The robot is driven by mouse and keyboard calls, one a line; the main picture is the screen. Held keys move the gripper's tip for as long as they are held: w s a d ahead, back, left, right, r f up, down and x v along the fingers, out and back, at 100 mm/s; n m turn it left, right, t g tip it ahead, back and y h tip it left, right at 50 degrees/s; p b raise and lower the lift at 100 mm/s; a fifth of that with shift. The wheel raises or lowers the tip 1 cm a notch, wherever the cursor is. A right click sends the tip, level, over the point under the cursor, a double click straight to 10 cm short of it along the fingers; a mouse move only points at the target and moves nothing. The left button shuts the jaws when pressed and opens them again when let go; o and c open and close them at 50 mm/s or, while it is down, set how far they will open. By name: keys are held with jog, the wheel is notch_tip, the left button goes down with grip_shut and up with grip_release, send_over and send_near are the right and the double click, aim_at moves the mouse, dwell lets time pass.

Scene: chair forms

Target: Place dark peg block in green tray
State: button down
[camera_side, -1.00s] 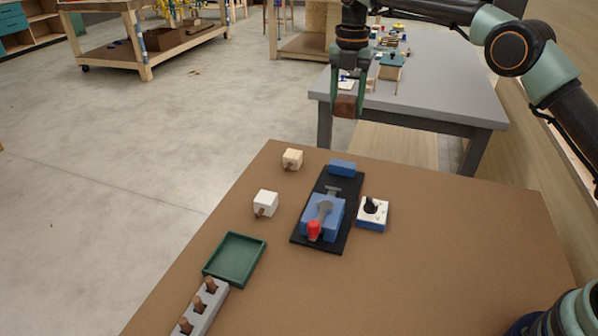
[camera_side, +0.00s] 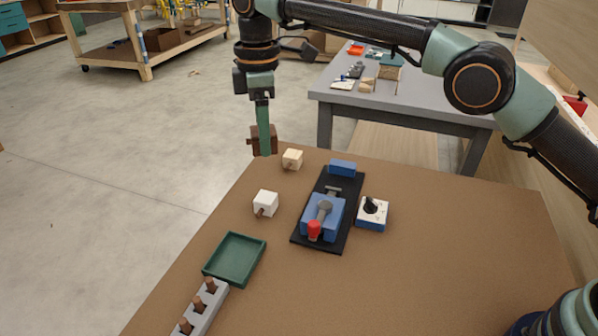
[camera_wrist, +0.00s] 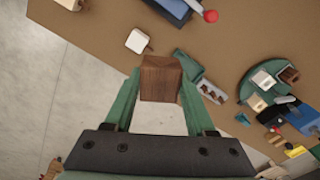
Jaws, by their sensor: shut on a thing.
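My gripper (camera_side: 264,140) is shut on the dark peg block (camera_side: 271,142), a dark brown wooden cube with a short peg that shows on its left in the side view. It is held in the air near the table's far left edge. In the wrist view the dark peg block (camera_wrist: 161,79) sits between the two green fingers of my gripper (camera_wrist: 158,90). The green tray (camera_side: 235,259) lies empty near the table's left edge, nearer the side camera than the block. In the wrist view the tray (camera_wrist: 187,64) is partly hidden behind the block and a finger.
A white peg block (camera_side: 265,202) and a pale wooden peg block (camera_side: 292,159) stand on the brown table (camera_side: 430,260). A blue clamp with a red tip (camera_side: 322,215) on a black base and a knob box (camera_side: 372,213) stand right. A grey peg rack (camera_side: 206,308) sits beside the tray.

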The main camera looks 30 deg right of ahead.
aim_at(240, 261)
jog(key=s+a+m, duration=0.6)
jog(key=a, duration=0.3)
notch_tip(240, 261, down, 20)
jog(key=shift+a, duration=0.1)
jog(key=shift+f, duration=0.2)
jog(key=shift+c, duration=1.2)
grip_release()
jog(key=shift+r, duration=0.1)
